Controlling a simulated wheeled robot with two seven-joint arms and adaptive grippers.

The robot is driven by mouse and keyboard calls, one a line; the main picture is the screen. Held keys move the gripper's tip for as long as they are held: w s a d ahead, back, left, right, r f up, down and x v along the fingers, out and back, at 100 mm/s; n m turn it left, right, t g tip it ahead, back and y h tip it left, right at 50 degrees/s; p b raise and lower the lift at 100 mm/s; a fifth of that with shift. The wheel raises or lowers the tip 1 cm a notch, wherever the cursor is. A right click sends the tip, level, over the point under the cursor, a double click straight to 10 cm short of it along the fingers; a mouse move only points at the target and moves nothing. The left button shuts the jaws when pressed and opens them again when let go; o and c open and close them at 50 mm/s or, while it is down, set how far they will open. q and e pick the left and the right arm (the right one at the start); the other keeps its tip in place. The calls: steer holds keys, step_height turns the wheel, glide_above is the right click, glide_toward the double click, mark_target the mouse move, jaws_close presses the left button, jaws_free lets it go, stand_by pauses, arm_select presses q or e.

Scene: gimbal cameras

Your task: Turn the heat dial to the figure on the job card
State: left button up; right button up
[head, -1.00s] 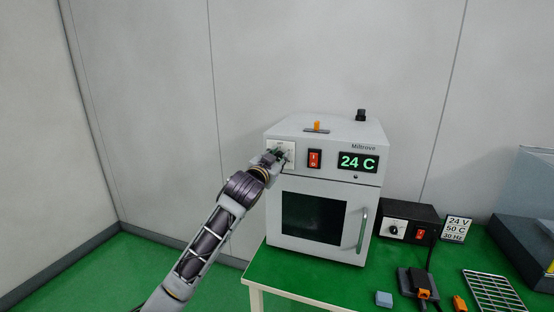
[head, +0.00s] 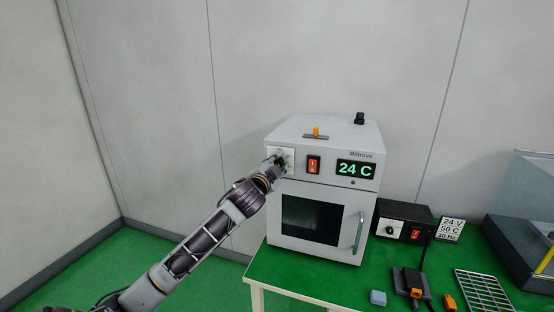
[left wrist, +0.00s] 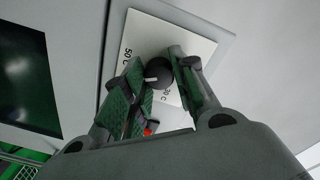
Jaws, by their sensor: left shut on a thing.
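The oven (head: 322,240) stands on the green table, and its display (head: 356,169) reads 24 C. The heat dial is a dark round knob (left wrist: 159,72) with a white mark, on a white plate (left wrist: 180,45) at the oven's upper left front. The plate shows "50 C" and another partly hidden label ending in "0 C". My left gripper (head: 279,162) is at this plate; the wrist view shows its green-padded fingers (left wrist: 160,77) shut on the knob from both sides. My right gripper is out of view.
A red rocker switch (head: 314,165) sits right of the dial plate. A black box (head: 402,221) with its own knob and red switch stands right of the oven. A blue block (head: 378,298), a dark device with an orange plug (head: 414,292) and a wire rack (head: 484,291) lie in front.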

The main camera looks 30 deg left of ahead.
arm_select(q)
steer(key=shift+r+m+p, duration=0.15)
steer(key=shift+m+p, duration=0.45)
steer(key=shift+m, duration=0.2)
steer(key=m+p, duration=0.2)
steer(key=shift+m, duration=0.3)
steer(key=shift+d+m+p, duration=0.1)
steer(key=shift+m+p, duration=0.25)
steer(key=shift+m, duration=0.15)
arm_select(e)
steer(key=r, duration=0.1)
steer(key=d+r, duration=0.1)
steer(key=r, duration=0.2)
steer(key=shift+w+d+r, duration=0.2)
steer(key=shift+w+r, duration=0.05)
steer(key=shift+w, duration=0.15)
arm_select(q)
steer(key=shift+f, duration=0.2)
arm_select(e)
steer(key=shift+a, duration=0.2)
arm_select(q)
steer(key=o, duration=1)
steer(key=shift+o, duration=0.2)
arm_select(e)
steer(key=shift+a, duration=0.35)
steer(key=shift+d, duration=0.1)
